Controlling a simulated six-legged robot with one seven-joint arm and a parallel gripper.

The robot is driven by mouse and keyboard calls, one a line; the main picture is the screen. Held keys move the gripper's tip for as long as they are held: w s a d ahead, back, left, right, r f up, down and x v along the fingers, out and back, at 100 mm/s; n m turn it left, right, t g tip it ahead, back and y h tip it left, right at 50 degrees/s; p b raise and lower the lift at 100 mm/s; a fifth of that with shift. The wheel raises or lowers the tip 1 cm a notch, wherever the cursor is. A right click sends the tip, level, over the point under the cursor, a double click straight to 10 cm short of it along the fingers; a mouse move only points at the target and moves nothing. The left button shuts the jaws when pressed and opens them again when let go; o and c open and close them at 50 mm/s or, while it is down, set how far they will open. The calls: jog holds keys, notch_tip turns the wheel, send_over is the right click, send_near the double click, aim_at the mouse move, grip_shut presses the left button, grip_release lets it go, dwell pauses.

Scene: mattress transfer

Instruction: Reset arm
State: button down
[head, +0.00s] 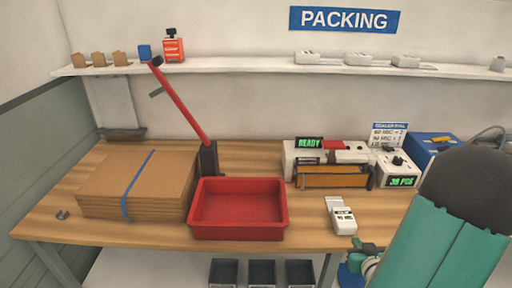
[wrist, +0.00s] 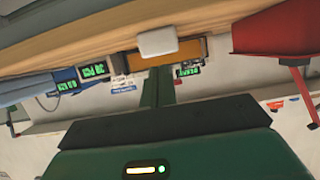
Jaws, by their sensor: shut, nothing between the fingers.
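My gripper (wrist: 157,80) shows in the wrist view as two dark green fingers close together, shut and empty. Its wide green body fills the bottom of that view. In the head view my teal arm with a dark joint stands at the lower right, partly covering the table's right end. The gripper lies low beside it, mostly hidden there. A white handheld device (head: 341,216) lies on the wooden table (head: 265,155); it also shows just beyond the fingertips in the wrist view (wrist: 158,41). I cannot tell the exact gap between them.
A red tray (head: 238,233) sits at the table's front, beside strapped flat cardboard (head: 135,185). A red lever (head: 182,105) rises behind the tray. Devices with green displays (head: 310,143) and an orange-brown bin (head: 333,177) stand at the back right. A shelf (head: 240,65) runs above.

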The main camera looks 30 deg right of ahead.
jog(key=w+a+r+n+g+y, duration=0.2)
jog(key=w+a+r+n+g, duration=0.15)
jog(key=w+a+r, duration=0.9)
jog(key=s+a+r+n+g+y, duration=0.1)
jog(key=s+a+r, duration=0.2)
jog(key=a, duration=0.5)
jog(key=s+a+r+y, duration=0.2)
jog(key=s+a+r, duration=0.1)
jog(key=a, duration=0.6)
jog(key=s+a+r+n+g+y, duration=0.1)
jog(key=s+a+r+y, duration=0.1)
jog(key=a, duration=0.6)
jog(key=s+r, duration=0.1)
jog(key=s, duration=0.1)
jog(key=shift+s+a+n+g, duration=0.3)
jog(key=shift+n+g, duration=0.05)
